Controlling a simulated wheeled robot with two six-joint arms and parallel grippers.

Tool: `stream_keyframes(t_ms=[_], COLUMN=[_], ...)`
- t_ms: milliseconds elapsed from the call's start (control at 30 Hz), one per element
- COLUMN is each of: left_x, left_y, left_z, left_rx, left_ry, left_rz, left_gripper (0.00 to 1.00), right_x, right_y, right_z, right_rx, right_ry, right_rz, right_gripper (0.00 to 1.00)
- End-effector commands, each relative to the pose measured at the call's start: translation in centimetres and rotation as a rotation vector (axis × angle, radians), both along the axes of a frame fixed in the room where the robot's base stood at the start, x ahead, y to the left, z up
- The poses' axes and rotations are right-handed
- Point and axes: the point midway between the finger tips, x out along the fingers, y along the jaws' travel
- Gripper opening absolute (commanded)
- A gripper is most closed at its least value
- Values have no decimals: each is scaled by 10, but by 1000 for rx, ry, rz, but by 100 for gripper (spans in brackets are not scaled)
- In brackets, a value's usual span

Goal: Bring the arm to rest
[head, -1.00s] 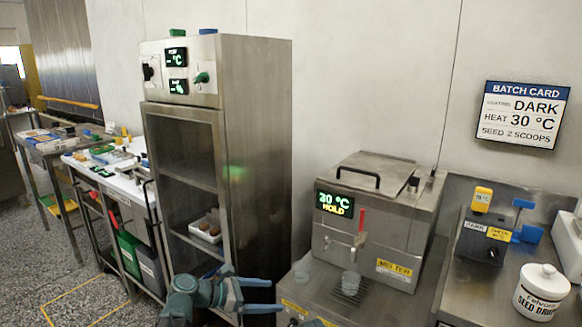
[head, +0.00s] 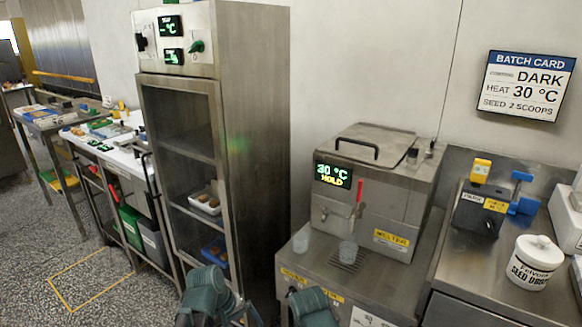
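Two teal parts of my arms show at the bottom of the head view, one below the tall cabinet (head: 258,130) and one in front of the melter (head: 372,200). In this frame neither gripper's fingers can be seen. The melter's display reads 30 °C HOLD, and its tap has a red handle (head: 360,190). A clear cup (head: 347,251) stands under the tap on the drip grate. Another clear cup (head: 301,240) stands at the left on the melter's bench.
The cabinet holds a white tray (head: 205,202) on a shelf. A white jar (head: 535,262) labelled seed stands on the right counter beside a dark block with yellow and blue parts (head: 481,213). A batch card (head: 525,86) hangs on the wall. Floor is open at left.

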Motion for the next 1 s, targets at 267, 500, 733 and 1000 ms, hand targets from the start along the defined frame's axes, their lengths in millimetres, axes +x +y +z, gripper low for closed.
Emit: stream_keyframes(t_ms=[267, 500, 733, 1000], left_x=[-33, -40, -56, -79], left_y=[44, 16, -17, -53], left_z=[-9, 47, 112, 183], left_rx=[325, 333, 353, 387], left_ry=[-15, 2, 26, 56], left_rz=[-440, -509, -604, -725], left_gripper=[100, 100, 100, 100], right_x=[0, 0, 0, 0], right_y=[0, 0, 0, 0], right_z=[0, 57, 121, 192], right_rx=[0, 0, 0, 0], right_ry=[0, 0, 0, 0], right_rz=[0, 0, -1, -1], right_gripper=[50, 50, 50, 50])
